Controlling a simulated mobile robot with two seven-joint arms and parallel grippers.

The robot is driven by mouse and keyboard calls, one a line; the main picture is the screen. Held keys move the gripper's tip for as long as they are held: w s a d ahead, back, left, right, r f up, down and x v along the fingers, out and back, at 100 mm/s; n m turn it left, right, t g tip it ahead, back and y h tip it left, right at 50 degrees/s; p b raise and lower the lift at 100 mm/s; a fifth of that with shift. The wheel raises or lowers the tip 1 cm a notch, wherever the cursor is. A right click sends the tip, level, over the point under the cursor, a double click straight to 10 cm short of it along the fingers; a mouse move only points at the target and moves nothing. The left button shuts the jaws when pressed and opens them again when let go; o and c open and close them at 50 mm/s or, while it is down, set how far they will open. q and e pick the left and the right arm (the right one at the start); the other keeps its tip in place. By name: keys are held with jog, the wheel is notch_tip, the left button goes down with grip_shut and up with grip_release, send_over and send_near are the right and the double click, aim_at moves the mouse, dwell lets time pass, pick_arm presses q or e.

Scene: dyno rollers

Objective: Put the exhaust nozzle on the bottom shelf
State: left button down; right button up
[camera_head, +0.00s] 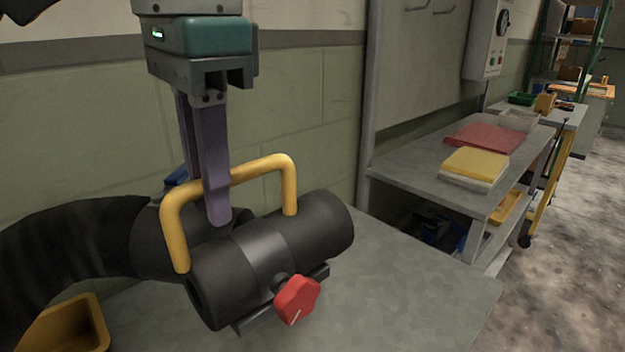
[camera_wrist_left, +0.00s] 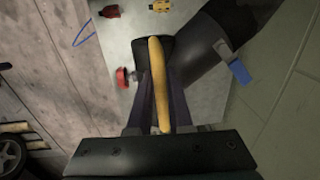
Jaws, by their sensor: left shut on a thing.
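The exhaust nozzle (camera_head: 250,262) is a black cylinder with a yellow arched handle (camera_head: 260,168) and a red knob (camera_head: 297,299). My left gripper (camera_head: 217,215) points down with its purple fingers at the handle and is shut on it. In the left wrist view the handle (camera_wrist_left: 158,85) runs between the two fingers, and the red knob (camera_wrist_left: 122,77) shows to the left. The nozzle is over the grey bench top (camera_head: 420,290); I cannot tell whether it touches it. A lower shelf (camera_head: 497,258) shows partly under the steel bench at right. My right gripper is not in view.
A thick black hose (camera_head: 75,245) lies at left behind the nozzle. A yellow bin (camera_head: 65,328) is at lower left. The steel bench (camera_head: 410,170) holds red and yellow stacks (camera_head: 475,163). The wall (camera_head: 310,110) is close behind. Floor at right is open.

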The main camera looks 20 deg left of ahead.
aim_at(237, 328)
pick_arm(q)
notch_tip(237, 328, down, 18)
jog(key=b, duration=0.3)
jog(key=shift+r, duration=0.2)
jog(key=c, duration=1.3)
grip_release()
jog(key=shift+f, duration=0.1)
jog(key=o, duration=0.5)
jog(key=shift+c, duration=0.2)
